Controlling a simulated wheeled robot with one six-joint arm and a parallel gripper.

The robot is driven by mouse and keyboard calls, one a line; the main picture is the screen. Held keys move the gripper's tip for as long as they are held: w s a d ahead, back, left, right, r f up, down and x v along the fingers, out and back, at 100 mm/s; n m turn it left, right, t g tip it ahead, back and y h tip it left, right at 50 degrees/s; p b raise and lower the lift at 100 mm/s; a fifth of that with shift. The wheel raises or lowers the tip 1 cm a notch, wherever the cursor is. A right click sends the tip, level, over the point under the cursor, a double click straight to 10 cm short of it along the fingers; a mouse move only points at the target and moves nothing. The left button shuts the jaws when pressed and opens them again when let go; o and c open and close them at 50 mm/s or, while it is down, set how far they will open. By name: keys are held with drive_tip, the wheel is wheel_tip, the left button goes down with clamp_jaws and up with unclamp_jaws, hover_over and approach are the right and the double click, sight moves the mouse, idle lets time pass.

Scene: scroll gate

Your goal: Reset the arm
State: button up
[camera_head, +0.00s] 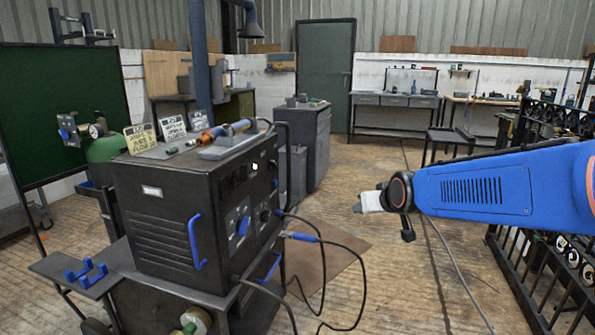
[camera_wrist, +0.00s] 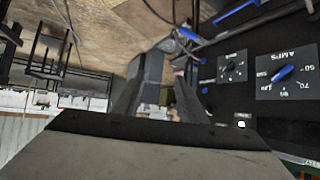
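My blue arm reaches in from the right in the head view. My gripper (camera_head: 368,202) is at its left end, in the air to the right of the dark welding machine (camera_head: 175,215) and apart from it. In the wrist view two dark fingers stand apart with a gap between them, so my gripper (camera_wrist: 158,92) looks open, and I see nothing held. The welding machine's front panel (camera_wrist: 285,110), with an AMPS dial (camera_wrist: 284,73) and a smaller knob (camera_wrist: 232,67), fills the right of the wrist view.
A black iron gate (camera_head: 545,270) stands at the right, below and behind my arm. Black cables (camera_head: 335,262) hang from the machine to the floor. A green cylinder (camera_head: 103,149) stands at the left. A grey cabinet (camera_head: 308,145) is behind. The central wooden floor is mostly clear.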

drive_tip(key=s+d+f+g, duration=0.2)
drive_tip(key=s+d+f, duration=0.1)
drive_tip(key=s, duration=0.9)
drive_tip(key=s+d+f+m+g+h, duration=0.1)
drive_tip(key=s+d+f+g, duration=0.1)
drive_tip(key=s, duration=1)
drive_tip(key=s+d+f+g, duration=0.2)
drive_tip(key=s+d+f, duration=0.2)
drive_tip(key=s, duration=0.8)
drive_tip(key=shift+f+m+h, duration=0.35)
drive_tip(key=shift+m+h, duration=0.05)
drive_tip(key=shift+w, duration=0.1)
